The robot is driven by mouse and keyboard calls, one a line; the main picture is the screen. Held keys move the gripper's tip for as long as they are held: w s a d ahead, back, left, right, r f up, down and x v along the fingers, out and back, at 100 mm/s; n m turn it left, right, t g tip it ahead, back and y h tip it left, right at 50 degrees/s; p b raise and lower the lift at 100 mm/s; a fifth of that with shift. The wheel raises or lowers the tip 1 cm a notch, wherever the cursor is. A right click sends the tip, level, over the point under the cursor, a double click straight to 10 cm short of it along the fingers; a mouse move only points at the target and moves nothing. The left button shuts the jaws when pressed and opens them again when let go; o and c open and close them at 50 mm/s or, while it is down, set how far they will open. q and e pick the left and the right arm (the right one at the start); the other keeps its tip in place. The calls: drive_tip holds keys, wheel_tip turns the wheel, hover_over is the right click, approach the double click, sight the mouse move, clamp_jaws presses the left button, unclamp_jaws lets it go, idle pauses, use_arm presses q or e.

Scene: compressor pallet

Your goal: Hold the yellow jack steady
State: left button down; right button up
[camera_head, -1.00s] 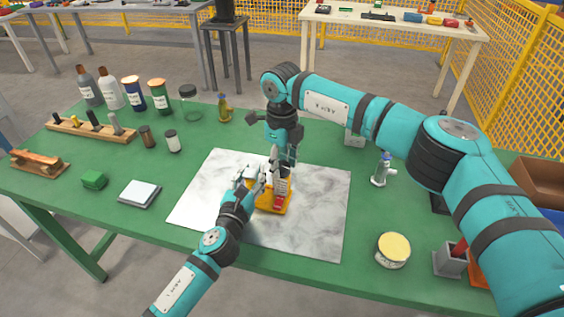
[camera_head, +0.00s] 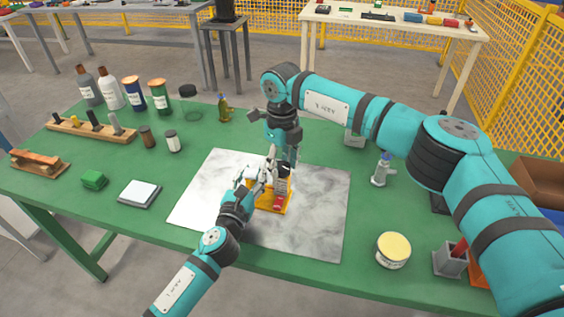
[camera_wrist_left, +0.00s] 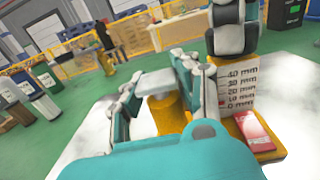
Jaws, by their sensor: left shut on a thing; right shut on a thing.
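The yellow jack (camera_head: 276,206) stands on the white marbled mat (camera_head: 316,212). In the left wrist view its yellow base (camera_wrist_left: 258,146) carries a white millimetre scale (camera_wrist_left: 238,86) and a red block (camera_wrist_left: 254,130). My left gripper (camera_head: 258,180) comes in from the front left and is shut on the jack's left side; its fingers (camera_wrist_left: 155,90) flank a grey-topped yellow part. My right gripper (camera_head: 282,168) comes down from above and is shut at the jack's top; the exact part it grips is hidden. Both grippers cover much of the jack.
Bottles and jars stand at the back left, with a wooden rack (camera_head: 92,131) before them.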

drive_tip(key=shift+w+d+r+m, duration=0.1)
drive_tip(key=shift+m, duration=1.55)
drive_tip(key=shift+d+m, duration=0.1)
drive_tip(key=shift+m, duration=1.55)
drive_tip(key=shift+m, duration=3.2)
idle(1.5)
